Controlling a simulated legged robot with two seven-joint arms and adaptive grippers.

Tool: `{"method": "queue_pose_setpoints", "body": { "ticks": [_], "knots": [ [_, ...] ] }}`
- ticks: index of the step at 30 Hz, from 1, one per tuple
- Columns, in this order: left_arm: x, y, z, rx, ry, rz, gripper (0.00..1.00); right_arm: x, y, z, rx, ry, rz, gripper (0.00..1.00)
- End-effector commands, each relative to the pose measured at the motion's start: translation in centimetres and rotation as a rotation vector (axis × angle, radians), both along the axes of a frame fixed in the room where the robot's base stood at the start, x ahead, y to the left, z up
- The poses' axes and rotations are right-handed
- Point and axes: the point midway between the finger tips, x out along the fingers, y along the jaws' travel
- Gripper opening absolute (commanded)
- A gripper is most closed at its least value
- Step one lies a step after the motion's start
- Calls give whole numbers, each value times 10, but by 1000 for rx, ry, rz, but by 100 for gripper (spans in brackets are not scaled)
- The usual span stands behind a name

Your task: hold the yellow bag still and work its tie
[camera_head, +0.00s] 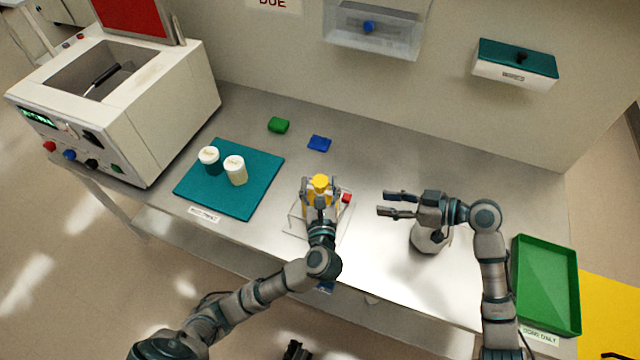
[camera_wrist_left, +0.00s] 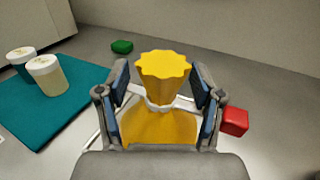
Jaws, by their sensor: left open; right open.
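The yellow bag (camera_head: 320,184) stands upright at the middle of the steel table, with a gathered, flared top. In the left wrist view the bag (camera_wrist_left: 160,126) has a white tie (camera_wrist_left: 162,106) around its neck. My left gripper (camera_head: 320,188) is open, with one finger on each side of the bag's neck; it also shows in the left wrist view (camera_wrist_left: 160,100). I cannot tell whether the fingers touch the bag. My right gripper (camera_head: 391,204) is open and empty, right of the bag, fingers pointing left toward it.
A red block (camera_wrist_left: 235,121) lies right of the bag. A teal mat (camera_head: 258,170) with two lidded jars (camera_head: 235,169) is to the left. Green (camera_head: 278,125) and blue (camera_head: 319,143) blocks lie behind. A white round container (camera_head: 428,238) stands below my right gripper. A green tray (camera_head: 546,282) is at right.

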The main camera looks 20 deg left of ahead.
Motion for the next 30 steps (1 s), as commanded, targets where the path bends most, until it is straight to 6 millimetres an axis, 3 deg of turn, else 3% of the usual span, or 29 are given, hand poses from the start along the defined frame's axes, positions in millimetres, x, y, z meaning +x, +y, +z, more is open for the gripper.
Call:
{"method": "queue_pose_setpoints", "body": {
  "ticks": [6,8,14,15,30],
  "knots": [
    [0,0,0,0,0,0,67,0,0,0,0,0,0,42],
    [0,0,0,0,0,0,54,0,-1,0,0,0,0,42],
    [0,0,0,0,0,0,4,0,0,0,0,0,0,42],
    [0,0,0,0,0,0,0,0,0,0,0,0,0,42],
    [0,0,0,0,-1,0,0,0,0,0,0,0,0,42]
  ]
}}
